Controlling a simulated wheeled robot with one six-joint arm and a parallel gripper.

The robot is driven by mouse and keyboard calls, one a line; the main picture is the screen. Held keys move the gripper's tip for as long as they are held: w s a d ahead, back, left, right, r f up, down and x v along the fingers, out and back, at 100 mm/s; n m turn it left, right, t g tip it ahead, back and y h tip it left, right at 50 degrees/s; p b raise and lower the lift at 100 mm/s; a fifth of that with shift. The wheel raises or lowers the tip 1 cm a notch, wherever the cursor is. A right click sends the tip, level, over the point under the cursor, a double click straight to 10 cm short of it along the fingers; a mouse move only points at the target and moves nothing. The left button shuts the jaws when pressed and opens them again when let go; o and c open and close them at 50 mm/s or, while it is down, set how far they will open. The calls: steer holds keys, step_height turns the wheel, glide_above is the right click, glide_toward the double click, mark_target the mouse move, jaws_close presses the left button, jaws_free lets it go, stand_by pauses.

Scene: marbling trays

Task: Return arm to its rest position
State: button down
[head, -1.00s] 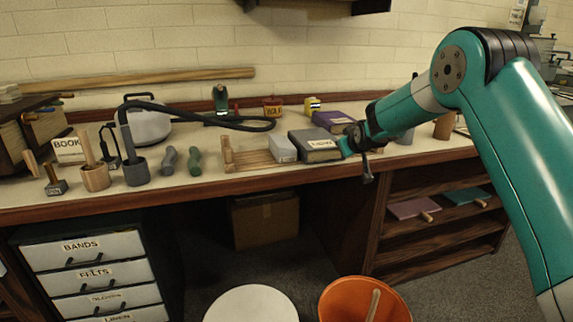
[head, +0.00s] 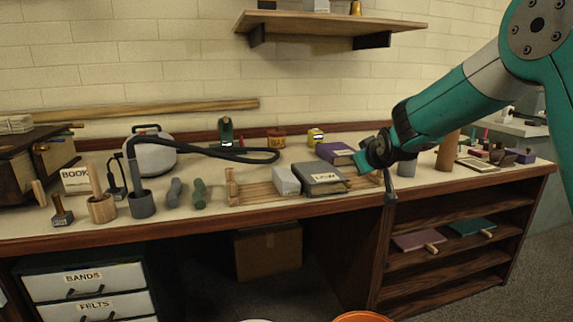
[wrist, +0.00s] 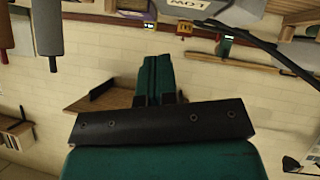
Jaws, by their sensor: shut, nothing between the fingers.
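The wrist view appears upside down, with the brick wall and the wooden shelf behind the fingers.
The wooden bench (head: 90,239) holds books, rollers, cups and a hose-fitted grey canister (head: 155,157). A wall shelf (head: 330,22) hangs above. Drawers (head: 85,282) and a cardboard box (head: 268,250) sit below. An orange bucket (head: 362,316) shows at the bottom edge.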

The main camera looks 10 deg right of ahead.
steer(key=s+a+n+g+y, duration=0.1)
steer(key=s+a+g+y, duration=0.15)
steer(key=s+a, duration=0.6)
steer(key=s+a+n+g+y, duration=0.1)
steer(key=s+a+g+y, duration=0.15)
steer(key=s+a, duration=0.65)
steer(key=s+f+n+g, duration=0.15)
steer(key=s+g, duration=0.45)
steer(key=s, duration=1.9)
step_height(320, 180, up, 17)
steer(key=p, duration=1.6)
steer(key=shift+w+a+f+n+y, duration=0.2)
steer(key=shift+w+a+n+y, duration=0.15)
steer(key=shift+w+a, duration=0.1)
